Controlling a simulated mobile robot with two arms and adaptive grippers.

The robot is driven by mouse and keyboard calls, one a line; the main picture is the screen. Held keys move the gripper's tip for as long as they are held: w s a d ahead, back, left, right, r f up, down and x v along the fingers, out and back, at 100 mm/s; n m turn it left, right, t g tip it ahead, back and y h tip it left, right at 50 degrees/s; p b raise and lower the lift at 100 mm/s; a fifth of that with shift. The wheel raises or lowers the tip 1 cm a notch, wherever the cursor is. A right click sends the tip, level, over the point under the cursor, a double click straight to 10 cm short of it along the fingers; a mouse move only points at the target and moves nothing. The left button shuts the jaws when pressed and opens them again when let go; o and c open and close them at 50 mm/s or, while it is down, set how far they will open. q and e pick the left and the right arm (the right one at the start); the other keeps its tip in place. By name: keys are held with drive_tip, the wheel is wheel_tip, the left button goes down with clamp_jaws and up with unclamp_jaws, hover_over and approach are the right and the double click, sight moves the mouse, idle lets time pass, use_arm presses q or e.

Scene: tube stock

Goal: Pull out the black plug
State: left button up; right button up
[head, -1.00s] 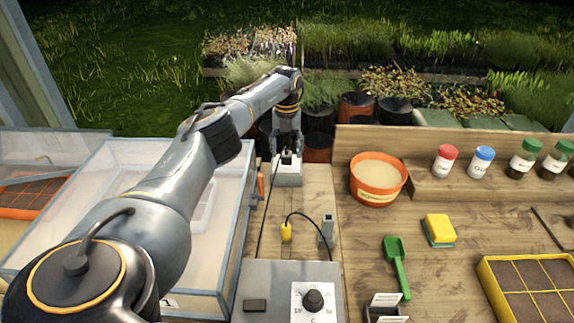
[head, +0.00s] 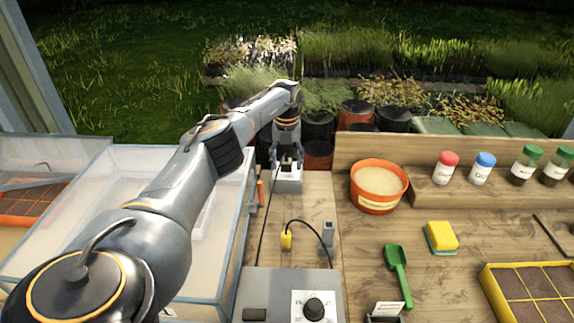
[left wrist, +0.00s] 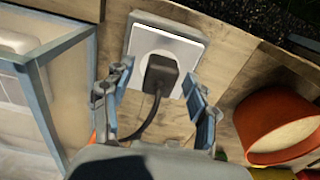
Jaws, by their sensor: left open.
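The black plug (left wrist: 160,74) sits in the white wall-style socket (left wrist: 183,49) in the left wrist view, with its black cord running down from it. In the head view the socket (head: 287,184) stands at the back of the bench, and the plug is mostly hidden by my gripper. My left gripper (left wrist: 155,95) is open, its two fingers on either side of the plug and apart from it. In the head view the left gripper (head: 287,160) points down over the socket. My right gripper is not in view.
A clear-walled bin (head: 225,235) stands close left of the socket. An orange pot (head: 377,198) is to the right. A green scoop (head: 397,265) lies on the right.

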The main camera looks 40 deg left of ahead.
sight(287, 161)
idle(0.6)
use_arm(q)
clamp_jaws()
drive_tip(key=shift+r+p, duration=0.2)
drive_tip(key=shift+p, duration=0.1)
drive_tip(key=shift+r+p, duration=0.45)
drive_tip(key=shift+r, duration=0.1)
drive_tip(key=shift+r+p, duration=2)
drive_tip(key=shift+r, duration=0.3)
